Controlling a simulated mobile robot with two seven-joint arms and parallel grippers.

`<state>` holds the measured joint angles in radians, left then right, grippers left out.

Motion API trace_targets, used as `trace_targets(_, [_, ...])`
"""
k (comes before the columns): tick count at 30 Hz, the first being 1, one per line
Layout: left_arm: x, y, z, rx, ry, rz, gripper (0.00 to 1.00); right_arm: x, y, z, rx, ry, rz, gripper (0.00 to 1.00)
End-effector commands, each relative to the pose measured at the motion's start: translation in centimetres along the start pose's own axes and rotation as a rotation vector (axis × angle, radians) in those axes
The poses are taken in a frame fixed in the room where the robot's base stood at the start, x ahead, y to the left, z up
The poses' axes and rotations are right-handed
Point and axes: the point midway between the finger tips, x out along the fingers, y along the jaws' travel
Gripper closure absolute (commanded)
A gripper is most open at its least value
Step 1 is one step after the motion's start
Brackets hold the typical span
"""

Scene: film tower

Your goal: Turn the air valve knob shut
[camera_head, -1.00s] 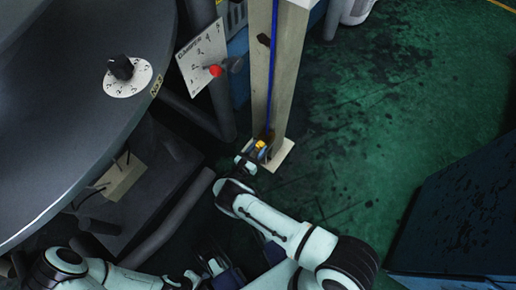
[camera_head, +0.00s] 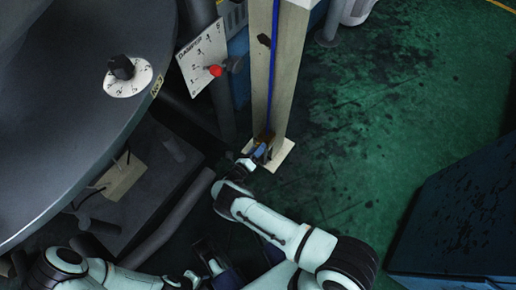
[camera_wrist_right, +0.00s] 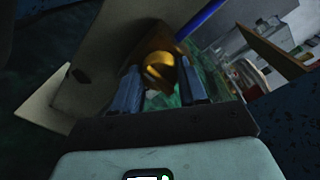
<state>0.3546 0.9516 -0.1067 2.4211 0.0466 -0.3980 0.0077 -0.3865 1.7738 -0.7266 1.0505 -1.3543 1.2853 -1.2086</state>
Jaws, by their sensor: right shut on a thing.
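The air valve knob shows as a yellow-orange rounded piece (camera_wrist_right: 158,68) between the blue-grey fingers of my right gripper (camera_wrist_right: 160,88) in the right wrist view. My right gripper is shut on it. In the head view my right gripper (camera_head: 257,153) is at the foot of a pale post (camera_head: 282,70), where a blue pipe (camera_head: 274,50) comes down. There the gripper mostly hides the knob. My left arm (camera_head: 120,277) lies along the bottom edge; its gripper cannot be made out clearly.
A big dark round drum (camera_head: 80,100) with a black dial knob (camera_head: 122,67) fills the left. A white damper plate with a red-tipped lever (camera_head: 215,71) stands beside the post. A dark blue box (camera_head: 460,215) is at the lower right. Green floor (camera_head: 400,110) is open between.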

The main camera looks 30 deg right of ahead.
Motion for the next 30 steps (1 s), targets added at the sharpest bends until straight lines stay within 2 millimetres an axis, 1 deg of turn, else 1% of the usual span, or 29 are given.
trace_targets(7, [0.0, 0.0, 0.0, 0.0, 0.0, 0.0, 0.32, -0.23, 0.14, -0.04, -0.054, 0.003, 0.003, 0.88])
trace_targets(20, [0.0, 0.0, 0.0, 0.0, 0.0, 0.0, 0.32, -0.24, 0.14, -0.07, -0.064, 0.003, 0.003, 0.88])
trace_targets(21, [0.0, 0.0, 0.0, 0.0, 0.0, 0.0, 0.32, -0.25, 0.14, -0.07, -0.064, 0.003, 0.003, 0.51])
trace_targets(23, [0.0, 0.0, 0.0, 0.0, 0.0, 0.0, 0.32, -0.23, 0.13, -0.07, -0.063, 0.003, 0.003, 0.32])
trace_targets(30, [0.0, 0.0, 0.0, 0.0, 0.0, 0.0, 0.32, -0.1, 0.06, -0.04, -0.062, 0.003, 0.0, 0.32])
